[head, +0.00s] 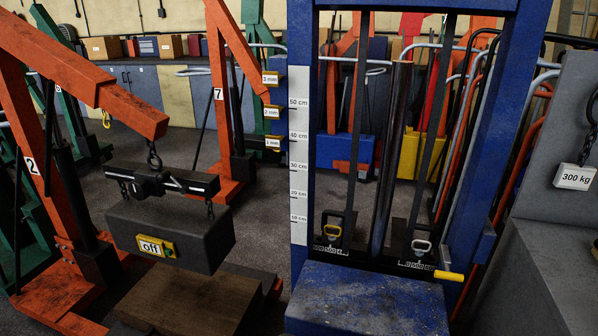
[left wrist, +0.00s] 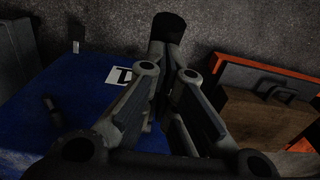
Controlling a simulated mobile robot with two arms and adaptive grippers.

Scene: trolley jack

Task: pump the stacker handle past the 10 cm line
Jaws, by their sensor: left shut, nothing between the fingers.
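The blue stacker (head: 502,100) stands right of centre in the head view. Its white scale (head: 299,150) runs up the left post; the 10 cm mark is near its bottom. The black crossbar (head: 375,258) with two hooks sits lower than that mark. A dark slanted pole (head: 391,160) rises between the posts, and a short yellow lever (head: 448,276) sticks out low on the right; I cannot tell which is the pump handle. In the left wrist view my left gripper (left wrist: 176,78) is shut and empty. A dark cylinder end (left wrist: 168,27) shows by its fingertips. My right gripper is not in view.
An orange crane (head: 130,110) holds a dark block (head: 185,238) labelled "off" at left. A grey block with a 300 kg tag (head: 575,177) stands at right. The stacker's blue base (head: 365,305) fills the front. Cabinets line the back wall.

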